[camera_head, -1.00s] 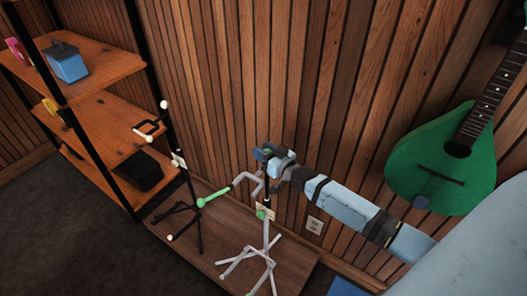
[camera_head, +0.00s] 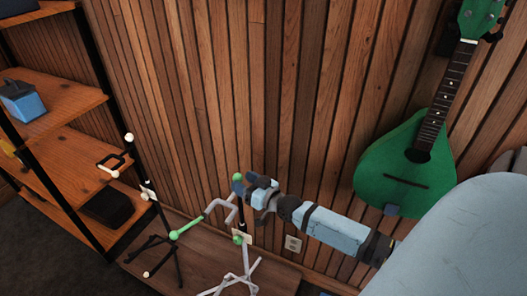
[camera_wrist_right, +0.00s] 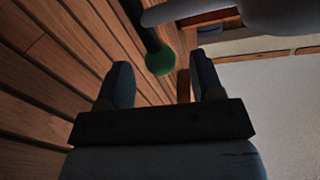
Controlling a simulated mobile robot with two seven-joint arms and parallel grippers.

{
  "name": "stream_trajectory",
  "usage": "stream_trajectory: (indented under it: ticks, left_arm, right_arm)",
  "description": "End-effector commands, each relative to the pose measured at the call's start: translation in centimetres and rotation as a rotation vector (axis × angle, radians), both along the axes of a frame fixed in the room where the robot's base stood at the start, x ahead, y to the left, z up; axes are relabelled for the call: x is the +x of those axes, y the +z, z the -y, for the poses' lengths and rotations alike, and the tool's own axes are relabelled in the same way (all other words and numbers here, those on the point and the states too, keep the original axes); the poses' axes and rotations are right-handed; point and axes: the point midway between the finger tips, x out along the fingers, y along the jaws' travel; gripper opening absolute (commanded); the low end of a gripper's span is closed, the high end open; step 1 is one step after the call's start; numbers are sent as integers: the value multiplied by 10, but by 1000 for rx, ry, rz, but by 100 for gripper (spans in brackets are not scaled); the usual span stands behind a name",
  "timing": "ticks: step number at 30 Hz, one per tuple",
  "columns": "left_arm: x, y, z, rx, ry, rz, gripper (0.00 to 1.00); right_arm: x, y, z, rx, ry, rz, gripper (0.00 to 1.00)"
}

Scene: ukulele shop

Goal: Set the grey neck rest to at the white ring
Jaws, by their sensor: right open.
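The grey neck rest (camera_head: 222,208) is a bent grey yoke with a green ball end (camera_head: 174,235). It sticks out to the left from the grey stand's dark post (camera_head: 241,208), which has a green ball on top (camera_head: 238,177). My right gripper (camera_head: 243,187) is open at the upper post, just right of the top ball. In the right wrist view a green ball (camera_wrist_right: 160,61) on a dark rod shows between and beyond the open fingers (camera_wrist_right: 165,85), with a grey part (camera_wrist_right: 190,8) above it. I cannot make out the white ring. My left gripper is out of view.
A black stand (camera_head: 165,225) with white balls stands left of the grey one on a low wooden platform (camera_head: 205,262). Shelves (camera_head: 60,105) stand at the left. A slatted wall (camera_head: 290,90) lies close behind, with a green instrument (camera_head: 385,165) hanging right.

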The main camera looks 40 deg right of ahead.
Motion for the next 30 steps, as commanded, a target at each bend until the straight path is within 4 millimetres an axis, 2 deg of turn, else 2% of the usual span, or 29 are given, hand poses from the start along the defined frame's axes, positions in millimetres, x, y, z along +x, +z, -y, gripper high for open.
stream_trajectory:
  ticks: [1, 6, 12, 18, 30]
  left_arm:
    - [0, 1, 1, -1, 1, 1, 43]
    - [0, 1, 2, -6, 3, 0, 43]
    - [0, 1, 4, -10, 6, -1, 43]
    - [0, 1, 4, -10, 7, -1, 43]
    - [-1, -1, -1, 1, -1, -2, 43]
  right_arm:
    - [-13, 0, 3, -2, 1, -3, 60]
    - [-50, -1, 10, -2, 1, -3, 60]
    - [-79, 0, 16, -1, 0, 0, 60]
    - [-89, 1, 18, 0, 0, 2, 60]
    - [-89, 1, 18, 0, 0, 2, 60]
